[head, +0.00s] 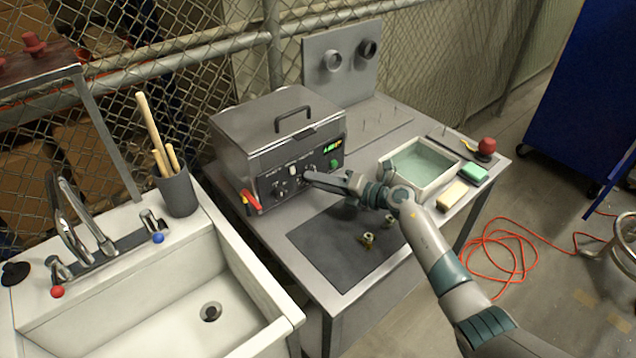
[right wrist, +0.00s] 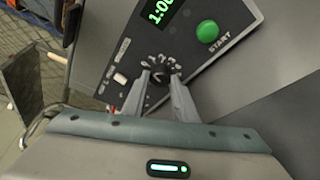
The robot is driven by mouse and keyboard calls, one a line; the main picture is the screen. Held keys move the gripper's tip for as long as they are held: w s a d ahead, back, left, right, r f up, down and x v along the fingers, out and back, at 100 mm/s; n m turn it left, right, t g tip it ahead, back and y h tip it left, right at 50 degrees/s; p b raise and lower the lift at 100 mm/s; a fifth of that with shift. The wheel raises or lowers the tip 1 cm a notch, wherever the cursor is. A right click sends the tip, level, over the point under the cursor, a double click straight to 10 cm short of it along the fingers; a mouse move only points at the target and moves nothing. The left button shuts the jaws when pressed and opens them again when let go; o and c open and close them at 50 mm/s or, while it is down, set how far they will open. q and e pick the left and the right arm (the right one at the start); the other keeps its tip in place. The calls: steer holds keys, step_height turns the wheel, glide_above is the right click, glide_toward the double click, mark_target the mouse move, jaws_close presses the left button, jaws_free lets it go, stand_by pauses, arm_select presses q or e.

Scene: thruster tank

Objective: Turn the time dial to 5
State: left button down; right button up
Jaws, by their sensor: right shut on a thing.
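The metal tank (head: 250,124) stands on the workbench with its lid closed and a black handle on top. Its dark front panel (head: 270,185) carries several dials, a green start button and a lit display. My right gripper (head: 308,178) reaches in from the right to the panel. In the right wrist view my right gripper (right wrist: 160,83) is shut on a black dial (right wrist: 160,74) ringed by white numbers. The green start button (right wrist: 207,31) is up and right of it; the display (right wrist: 160,10) shows green digits, partly cut off. The dial's pointer is too small to read. My left gripper is out of view.
A white sink (head: 150,300) is at the left, with a cup of wooden sticks (head: 177,192) behind it. A dark mat (head: 325,250) with small brass parts (head: 368,240) lies below my right arm. A tray of liquid (head: 422,165) and sponges (head: 453,194) are at the right.

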steer(key=shift+d+f+m+y+b, duration=0.15)
steer(key=shift+m+y+b, duration=0.5)
steer(key=shift+m, duration=0.75)
steer(key=o, duration=1.1)
steer(key=shift+c, duration=0.2)
